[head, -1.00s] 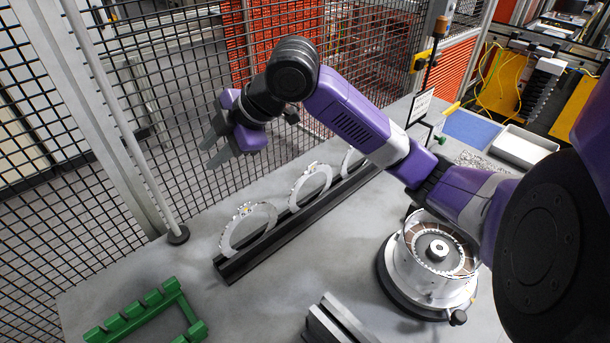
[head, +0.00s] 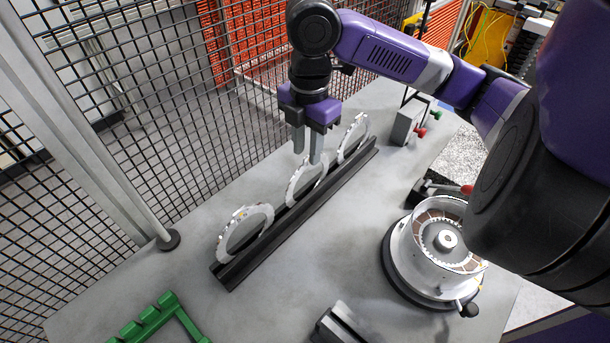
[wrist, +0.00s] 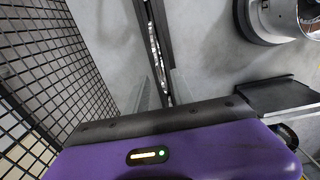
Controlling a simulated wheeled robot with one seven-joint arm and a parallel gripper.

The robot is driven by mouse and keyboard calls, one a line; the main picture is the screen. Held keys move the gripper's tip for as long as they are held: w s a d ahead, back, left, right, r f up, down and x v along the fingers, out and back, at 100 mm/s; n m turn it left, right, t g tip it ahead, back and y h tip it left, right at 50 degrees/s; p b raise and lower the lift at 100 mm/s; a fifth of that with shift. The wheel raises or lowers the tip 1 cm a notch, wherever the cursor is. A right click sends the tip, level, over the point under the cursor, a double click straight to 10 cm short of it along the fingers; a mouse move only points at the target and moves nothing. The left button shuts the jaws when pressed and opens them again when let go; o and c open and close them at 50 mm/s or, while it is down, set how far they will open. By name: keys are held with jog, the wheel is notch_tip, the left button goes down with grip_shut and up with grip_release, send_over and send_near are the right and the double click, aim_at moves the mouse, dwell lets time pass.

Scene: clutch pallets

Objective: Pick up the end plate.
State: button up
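Three thin silver ring plates stand upright along a black slotted rail (head: 290,222): a near one (head: 224,246), a middle one (head: 293,184) and a far one (head: 342,153). They look alike, and I cannot tell which is the end plate. My gripper (head: 308,156) points down at the top of the middle plate, with its fingers apart. One finger overlaps that plate's upper rim in the head view; contact is unclear. In the wrist view my open gripper (wrist: 161,82) has the rail (wrist: 156,14) and a thin plate edge (wrist: 153,48) between its fingers.
A round silver clutch housing (head: 412,254) on a dark base stands right of the rail. A green rack (head: 160,318) and a grey block (head: 338,325) are at the front. A wire mesh fence (head: 150,125) runs close behind the rail. Bare table lies between rail and housing.

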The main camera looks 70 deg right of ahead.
jog(key=shift+d+f+p, duration=0.15)
jog(key=shift+f+p, duration=0.2)
jog(key=shift+f, duration=1.6)
jog(key=shift+d+f+p, duration=0.1)
jog(key=shift+f+p, duration=0.25)
jog(key=shift+f, duration=1.55)
jog(key=shift+s, duration=0.1)
jog(key=shift+c, duration=0.2)
grip_shut()
